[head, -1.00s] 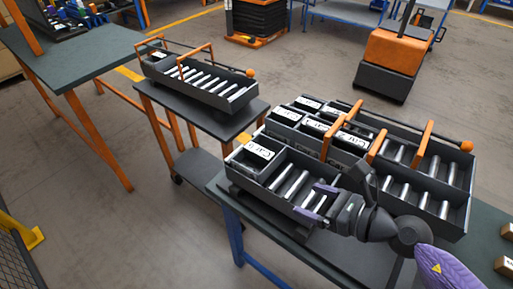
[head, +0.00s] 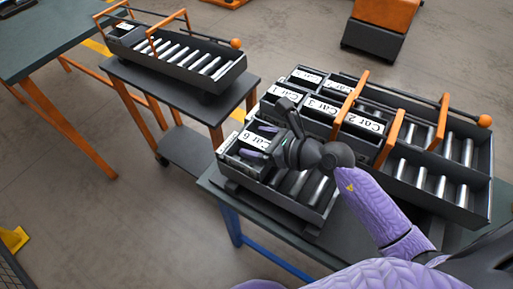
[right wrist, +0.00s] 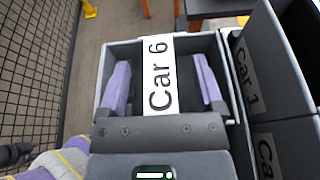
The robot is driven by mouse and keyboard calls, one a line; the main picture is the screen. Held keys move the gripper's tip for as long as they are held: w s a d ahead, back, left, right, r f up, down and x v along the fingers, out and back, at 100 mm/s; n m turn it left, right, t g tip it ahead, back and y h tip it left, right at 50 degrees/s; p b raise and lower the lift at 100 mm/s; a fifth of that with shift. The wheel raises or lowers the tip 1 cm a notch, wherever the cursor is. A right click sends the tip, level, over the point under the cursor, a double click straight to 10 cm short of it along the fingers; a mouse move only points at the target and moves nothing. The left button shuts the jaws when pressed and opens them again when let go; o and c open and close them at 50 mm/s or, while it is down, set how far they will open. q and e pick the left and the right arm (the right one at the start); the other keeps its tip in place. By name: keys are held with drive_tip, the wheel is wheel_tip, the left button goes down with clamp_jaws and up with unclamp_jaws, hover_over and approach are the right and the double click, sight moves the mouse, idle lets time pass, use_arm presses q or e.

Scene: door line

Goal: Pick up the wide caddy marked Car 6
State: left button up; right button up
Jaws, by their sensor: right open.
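The caddy marked Car 6 (head: 284,204) is a dark grey box at the near-left corner of the bench. The label also shows in the right wrist view (right wrist: 158,75). My right gripper (head: 260,141) is over this left end, pointing down. In the right wrist view its two purple fingers (right wrist: 163,84) are apart, one on each side of the label, within the box's walls. I cannot tell whether they touch anything.
The floor between cart and bench is clear.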

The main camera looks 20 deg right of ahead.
sight(259, 141)
use_arm(q)
drive_tip(key=shift+a, duration=0.15)
use_arm(e)
clamp_jaws()
use_arm(q)
drive_tip(key=shift+w, duration=0.3)
use_arm(e)
drive_tip(key=shift+r, duration=0.1)
wheel_tip(259, 141, up, 6)
drive_tip(key=p, duration=0.4)
use_arm(q)
drive_tip(key=w+d+r+t+p, duration=0.1)
drive_tip(key=w+d+r+p, duration=0.1)
drive_tip(key=r+p, duration=0.4)
drive_tip(key=shift+w+d+r+h+p, duration=0.35)
drive_tip(key=shift+w+r, duration=0.2)
drive_tip(key=shift+r, duration=1.6)
use_arm(e)
wheel_tip(259, 141, up, 9)
